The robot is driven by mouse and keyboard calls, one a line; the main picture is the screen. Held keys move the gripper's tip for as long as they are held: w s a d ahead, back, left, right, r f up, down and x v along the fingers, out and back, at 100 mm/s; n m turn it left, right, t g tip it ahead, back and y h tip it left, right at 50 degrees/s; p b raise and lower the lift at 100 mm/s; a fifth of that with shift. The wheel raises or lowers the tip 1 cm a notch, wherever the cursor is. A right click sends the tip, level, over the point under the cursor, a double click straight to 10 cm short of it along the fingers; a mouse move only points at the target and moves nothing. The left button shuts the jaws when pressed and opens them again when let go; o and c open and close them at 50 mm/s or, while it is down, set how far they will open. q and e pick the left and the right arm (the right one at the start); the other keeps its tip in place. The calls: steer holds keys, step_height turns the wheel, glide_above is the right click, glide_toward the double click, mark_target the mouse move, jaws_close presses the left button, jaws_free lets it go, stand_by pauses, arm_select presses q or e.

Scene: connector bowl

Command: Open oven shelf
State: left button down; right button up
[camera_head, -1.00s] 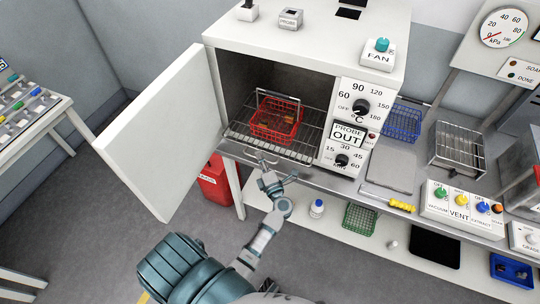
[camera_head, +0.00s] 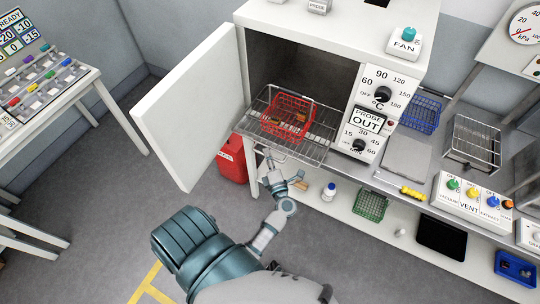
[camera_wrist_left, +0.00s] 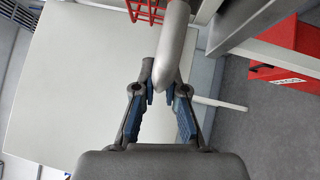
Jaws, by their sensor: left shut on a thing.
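The oven (camera_head: 325,38) stands open, its white door (camera_head: 190,110) swung out to the left. The wire shelf (camera_head: 318,145) sticks partly out of the oven's front. A red wire basket (camera_head: 288,116) with brownish contents sits on the shelf. My left gripper (camera_head: 284,170) is at the shelf's front edge. In the left wrist view, its blue-padded fingers (camera_wrist_left: 162,98) are shut on a grey rounded bar (camera_wrist_left: 174,45), which appears to be the shelf handle. The fingers partly hide the grip in the head view. My right gripper is not in view.
A red container (camera_head: 232,160) stands on the floor below the oven. The bench to the right holds a blue wire basket (camera_head: 420,112), a metal rack (camera_head: 472,145) and a control box (camera_head: 470,197). The floor in front of the door is clear.

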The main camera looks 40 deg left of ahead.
arm_select(q)
steer(key=shift+s+a+f, duration=0.15)
steer(key=shift+s+a, duration=0.1)
steer(key=shift+a, duration=0.05)
steer(key=c, duration=1.4)
jaws_free()
steer(key=shift+o, duration=1)
steer(key=shift+a, duration=0.2)
steer(key=shift+a+f, duration=0.1)
steer(key=shift+a, duration=0.15)
steer(key=v, duration=1.1)
steer(key=shift+s+d+f, duration=0.2)
steer(key=shift+d+r, duration=0.1)
steer(key=shift+d, duration=0.2)
